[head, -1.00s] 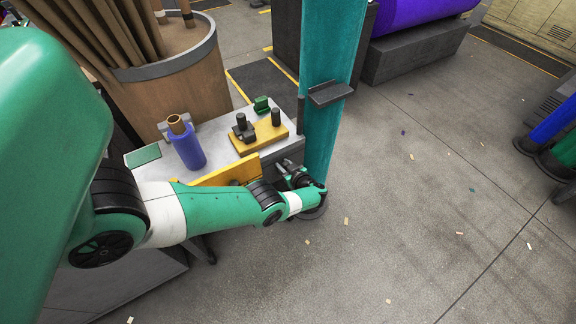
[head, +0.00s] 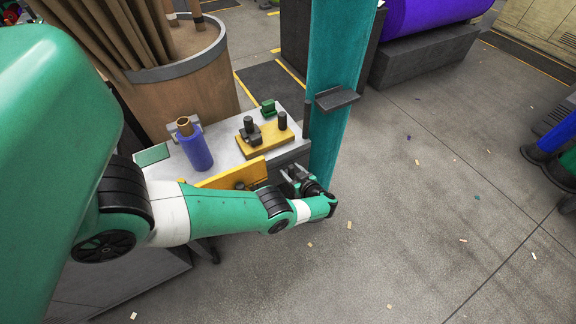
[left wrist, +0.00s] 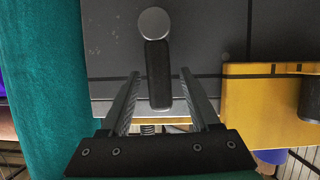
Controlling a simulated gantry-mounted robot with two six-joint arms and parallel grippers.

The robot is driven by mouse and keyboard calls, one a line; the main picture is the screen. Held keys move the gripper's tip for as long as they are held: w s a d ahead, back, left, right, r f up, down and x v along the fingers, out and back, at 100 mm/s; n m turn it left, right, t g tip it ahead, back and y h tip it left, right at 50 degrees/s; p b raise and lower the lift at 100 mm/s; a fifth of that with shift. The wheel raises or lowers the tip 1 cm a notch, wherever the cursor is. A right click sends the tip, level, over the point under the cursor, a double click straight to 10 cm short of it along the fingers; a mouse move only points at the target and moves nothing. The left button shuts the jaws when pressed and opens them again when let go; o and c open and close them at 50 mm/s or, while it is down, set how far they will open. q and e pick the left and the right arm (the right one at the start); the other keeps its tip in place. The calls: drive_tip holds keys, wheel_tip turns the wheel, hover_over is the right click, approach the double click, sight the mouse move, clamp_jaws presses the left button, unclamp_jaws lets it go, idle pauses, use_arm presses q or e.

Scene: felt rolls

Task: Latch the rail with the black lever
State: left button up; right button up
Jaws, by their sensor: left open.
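The black lever (left wrist: 157,75) shows in the left wrist view as a dark bar with a grey round knob (left wrist: 153,23), against the grey side of the cart. My left gripper (left wrist: 160,78) is open, with one finger on each side of the lever's lower part; I cannot tell whether they touch it. The yellow rail (left wrist: 240,110) is to the right of the fingers, with a dark cylinder on it. In the head view my left gripper (head: 289,172) is at the cart's front right, beside the right end of the yellow rail (head: 222,177). The lever is not clear there.
A tall teal post (head: 335,65) with a dark bracket stands close behind my left gripper. The cart top (head: 225,148) carries a blue-purple roll (head: 197,150) and a yellow plate (head: 262,144) with dark posts. Open floor lies to the right.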

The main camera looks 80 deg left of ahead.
use_arm(q)
drive_tip(key=p+v, duration=0.2)
drive_tip(key=v, duration=0.6)
drive_tip(key=shift+d+r, duration=0.2)
drive_tip(key=shift+d, duration=0.05)
drive_tip(key=shift+w, duration=0.1)
